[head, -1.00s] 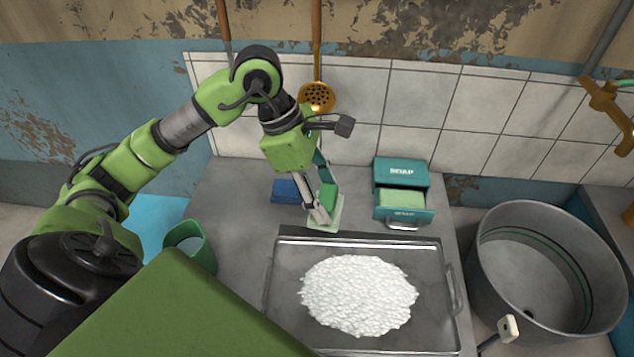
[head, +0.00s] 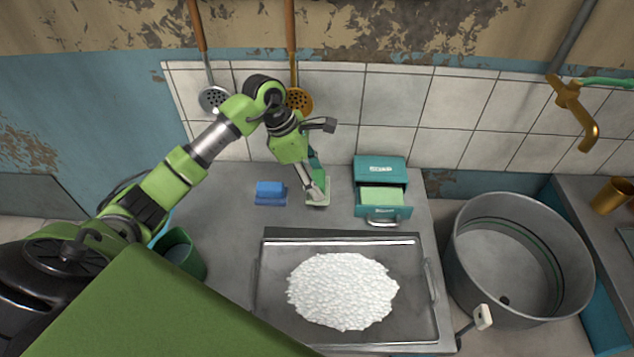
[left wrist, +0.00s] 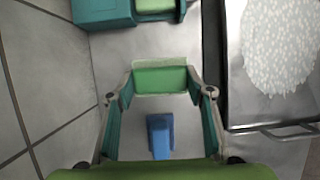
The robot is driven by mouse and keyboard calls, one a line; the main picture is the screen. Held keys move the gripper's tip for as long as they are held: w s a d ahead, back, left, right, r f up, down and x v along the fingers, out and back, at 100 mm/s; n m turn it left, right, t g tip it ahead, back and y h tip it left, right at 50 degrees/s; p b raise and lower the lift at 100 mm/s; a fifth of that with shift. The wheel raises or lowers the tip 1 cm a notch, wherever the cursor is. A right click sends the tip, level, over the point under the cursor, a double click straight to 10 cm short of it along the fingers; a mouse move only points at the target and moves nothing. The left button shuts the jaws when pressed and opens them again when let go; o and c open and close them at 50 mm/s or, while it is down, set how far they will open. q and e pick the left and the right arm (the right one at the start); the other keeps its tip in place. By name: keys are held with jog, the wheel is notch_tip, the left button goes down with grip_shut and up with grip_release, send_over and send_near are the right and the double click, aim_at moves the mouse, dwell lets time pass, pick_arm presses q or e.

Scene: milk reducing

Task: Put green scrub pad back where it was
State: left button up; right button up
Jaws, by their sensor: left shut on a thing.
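The green scrub pad (left wrist: 160,78) is between the fingertips of my left gripper (head: 319,192). A paler green flat patch (left wrist: 158,64) shows behind its edge in the left wrist view, and around the fingertips in the head view. I cannot tell whether the pad touches the surface below. The left gripper points down over the grey counter, right of a blue block (head: 270,188) on a darker blue patch, which also shows in the left wrist view (left wrist: 160,134). The fingers partly hide the pad in the head view. My right gripper is not in view.
A teal soap box (head: 380,168) with an open drawer holding a green bar stands right of the gripper. A metal tray (head: 264,290) of white grains lies in front. A large metal pot (head: 575,255) is at the right, a green cup (head: 181,252) at the left.

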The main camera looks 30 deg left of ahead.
pick_arm(q)
jog(key=shift+w+a+f, duration=0.1)
jog(key=shift+w+f, duration=0.3)
jog(key=shift+f, duration=0.05)
notch_tip(320, 180, down, 2)
jog(key=shift+f+p, duration=0.1)
jog(key=shift+p, duration=0.7)
jog(key=shift+f, duration=0.65)
jog(key=o, duration=1.1)
